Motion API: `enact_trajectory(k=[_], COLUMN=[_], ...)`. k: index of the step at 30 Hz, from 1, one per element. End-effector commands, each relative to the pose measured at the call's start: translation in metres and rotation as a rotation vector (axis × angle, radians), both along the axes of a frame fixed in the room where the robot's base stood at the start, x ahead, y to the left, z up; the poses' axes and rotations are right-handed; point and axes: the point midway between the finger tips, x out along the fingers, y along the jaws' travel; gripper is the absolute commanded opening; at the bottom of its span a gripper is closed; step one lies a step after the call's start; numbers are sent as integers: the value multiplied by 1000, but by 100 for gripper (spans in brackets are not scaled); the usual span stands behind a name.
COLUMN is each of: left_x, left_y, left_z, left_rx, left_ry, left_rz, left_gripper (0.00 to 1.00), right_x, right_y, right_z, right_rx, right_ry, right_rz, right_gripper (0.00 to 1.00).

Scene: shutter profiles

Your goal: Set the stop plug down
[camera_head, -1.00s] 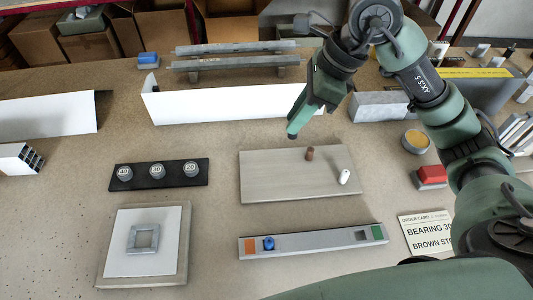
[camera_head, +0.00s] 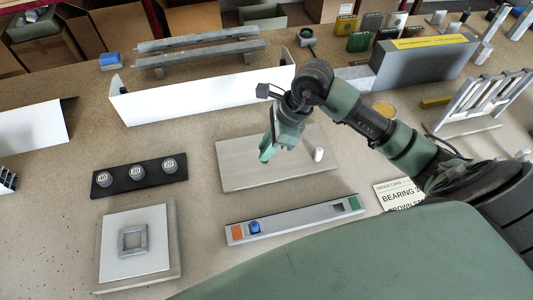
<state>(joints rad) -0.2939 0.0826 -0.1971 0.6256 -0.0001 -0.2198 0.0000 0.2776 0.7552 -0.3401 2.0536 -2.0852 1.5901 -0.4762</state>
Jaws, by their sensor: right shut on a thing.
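My right gripper (camera_head: 270,151) reaches over the pale board (camera_head: 240,172) from the right. It is shut, and the brown stop plug is hidden at its fingers, where I cannot make out its shape. I cannot tell whether the plug touches the board. A white plug (camera_head: 319,155) stands on the board just right of the gripper. A grey rail (camera_head: 295,219) lies in front, with an orange end, a green end and a blue piece (camera_head: 254,226) near the orange end. My left gripper is not in view.
A black strip with several numbered bearings (camera_head: 120,184) lies left. The order card (camera_head: 394,195) is partly covered by my arm. A long white profile (camera_head: 190,98) stands behind the board.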

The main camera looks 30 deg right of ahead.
Motion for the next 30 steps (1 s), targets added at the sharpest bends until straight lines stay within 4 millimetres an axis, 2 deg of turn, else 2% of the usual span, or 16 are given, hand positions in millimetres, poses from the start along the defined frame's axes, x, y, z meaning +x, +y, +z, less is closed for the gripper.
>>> enact_trajectory(k=[9, 20, 21, 23, 30], left_x=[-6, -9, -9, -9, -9], left_y=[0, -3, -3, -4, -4], left_z=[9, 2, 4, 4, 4], left_rx=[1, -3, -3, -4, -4], left_ry=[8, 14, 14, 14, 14], left_rz=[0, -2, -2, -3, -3], left_gripper=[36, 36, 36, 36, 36], right_x=[-1, 0, 0, -1, -1], right_y=[0, 0, 0, 0, 0], right_z=[-39, -45, -43, -43, -43], right_rx=[0, -1, -1, 0, 0], right_ry=[3, 0, 0, 1, 1], right_rz=[-1, 0, 0, 0, 0], right_gripper=[0, 0, 27, 40, 40])
